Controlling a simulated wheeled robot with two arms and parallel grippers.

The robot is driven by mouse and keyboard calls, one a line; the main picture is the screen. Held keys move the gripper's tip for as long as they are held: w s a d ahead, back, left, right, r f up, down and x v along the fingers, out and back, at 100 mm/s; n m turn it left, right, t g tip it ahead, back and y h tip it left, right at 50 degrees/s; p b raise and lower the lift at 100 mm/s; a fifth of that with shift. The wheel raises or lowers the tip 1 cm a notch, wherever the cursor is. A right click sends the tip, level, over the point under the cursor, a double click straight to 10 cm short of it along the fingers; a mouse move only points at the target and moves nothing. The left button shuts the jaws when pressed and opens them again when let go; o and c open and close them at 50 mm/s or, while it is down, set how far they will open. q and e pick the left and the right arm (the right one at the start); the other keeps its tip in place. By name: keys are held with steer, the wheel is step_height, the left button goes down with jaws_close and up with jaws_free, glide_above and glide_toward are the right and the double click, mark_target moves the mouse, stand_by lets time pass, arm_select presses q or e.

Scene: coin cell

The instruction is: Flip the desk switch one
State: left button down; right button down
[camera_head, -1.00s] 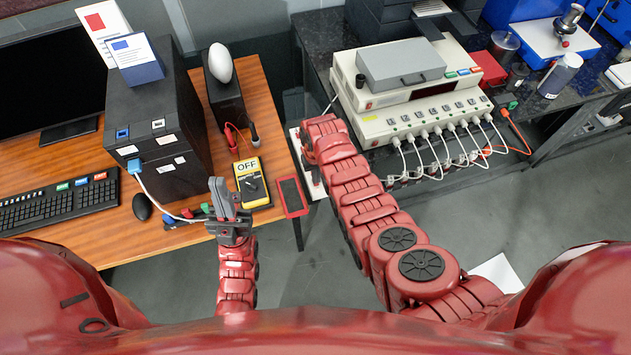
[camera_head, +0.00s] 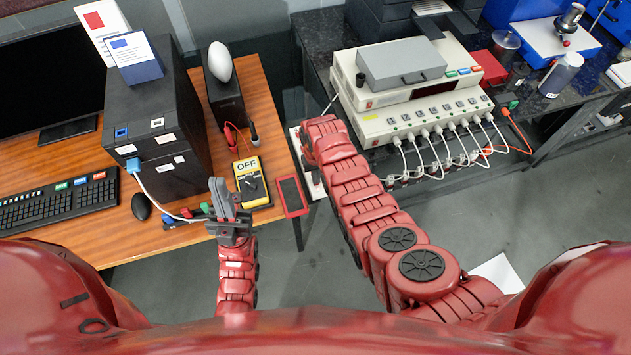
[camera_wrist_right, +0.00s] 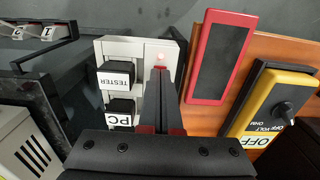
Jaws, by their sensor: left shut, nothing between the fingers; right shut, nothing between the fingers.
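A white switch panel (camera_wrist_right: 143,50) shows in the right wrist view, with two black switches labelled TESTER (camera_wrist_right: 115,76) and PC (camera_wrist_right: 120,106). A small glowing red light (camera_wrist_right: 160,58) sits near its far right corner. No switch carries a readable "one". My right gripper (camera_wrist_right: 160,72) is shut and empty over the panel's right side, its tips close to the red light; I cannot tell whether they touch. In the head view the panel (camera_head: 318,187) is mostly hidden by my right arm. My left gripper (camera_head: 221,188) is shut and empty near the wooden desk's front edge.
A black computer tower (camera_head: 160,120) stands at left. A cabled instrument (camera_head: 420,118) sits on the right bench. Open floor (camera_head: 310,260) lies between.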

steer(key=shift+f+b, duration=0.5)
steer(key=shift+f, duration=0.05)
steer(key=shift+r, duration=0.1)
steer(key=shift+r+p, duration=0.85)
step_height(320, 180, up, 3)
steer(key=shift+r+p, duration=0.1)
steer(key=shift+p, duration=0.9)
steer(key=shift+r+p, duration=0.55)
steer(key=shift+r, duration=0.45)
steer(key=shift+f, duration=0.1)
